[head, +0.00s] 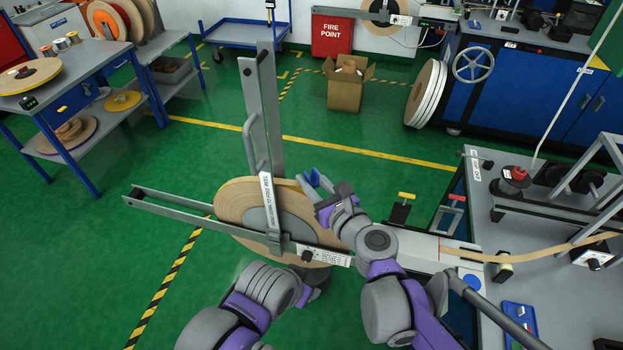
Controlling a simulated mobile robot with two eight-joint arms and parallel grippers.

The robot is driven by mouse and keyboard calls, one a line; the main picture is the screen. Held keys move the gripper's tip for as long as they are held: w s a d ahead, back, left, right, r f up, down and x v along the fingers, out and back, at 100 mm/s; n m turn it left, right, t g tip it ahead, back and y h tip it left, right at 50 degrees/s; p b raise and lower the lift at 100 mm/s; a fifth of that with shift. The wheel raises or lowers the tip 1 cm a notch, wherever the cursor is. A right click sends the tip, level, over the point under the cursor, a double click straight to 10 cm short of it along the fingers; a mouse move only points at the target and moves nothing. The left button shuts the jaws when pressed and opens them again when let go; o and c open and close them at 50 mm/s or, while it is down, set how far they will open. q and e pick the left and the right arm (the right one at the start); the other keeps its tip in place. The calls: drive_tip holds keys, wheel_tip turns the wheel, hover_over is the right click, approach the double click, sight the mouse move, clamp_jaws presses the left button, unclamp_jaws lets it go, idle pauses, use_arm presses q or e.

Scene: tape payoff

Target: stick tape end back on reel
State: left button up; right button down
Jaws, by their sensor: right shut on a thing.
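The reel (232,206) of brown tape stands in the middle of the head view, held on a grey metal frame (262,130) with a labelled cross arm. My right gripper (313,180), with blue fingertips, is at the reel's upper right edge. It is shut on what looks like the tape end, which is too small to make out. My left arm comes in from the bottom, and its hand (285,288) is just below the reel's lower edge. Its fingers are mostly hidden, so I cannot tell whether it is open or shut.
A grey bench (545,265) at right carries a brown tape strip (540,253), fixtures and a blue tray (519,318). A blue table (75,80) with other reels stands at upper left. A cardboard box (345,92) is on the floor behind. Green floor left of the reel is clear.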

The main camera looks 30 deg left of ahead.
use_arm(q)
drive_tip(key=shift+f, duration=0.1)
use_arm(e)
drive_tip(key=shift+f, duration=0.1)
use_arm(q)
drive_tip(key=shift+s+f+b, duration=0.15)
drive_tip(key=shift+f+b, duration=0.35)
drive_tip(key=shift+f, duration=0.05)
drive_tip(key=shift+s+f+b, duration=0.15)
drive_tip(key=shift+f+b, duration=0.35)
drive_tip(key=shift+f, duration=0.05)
use_arm(e)
drive_tip(key=shift+f, duration=1.25)
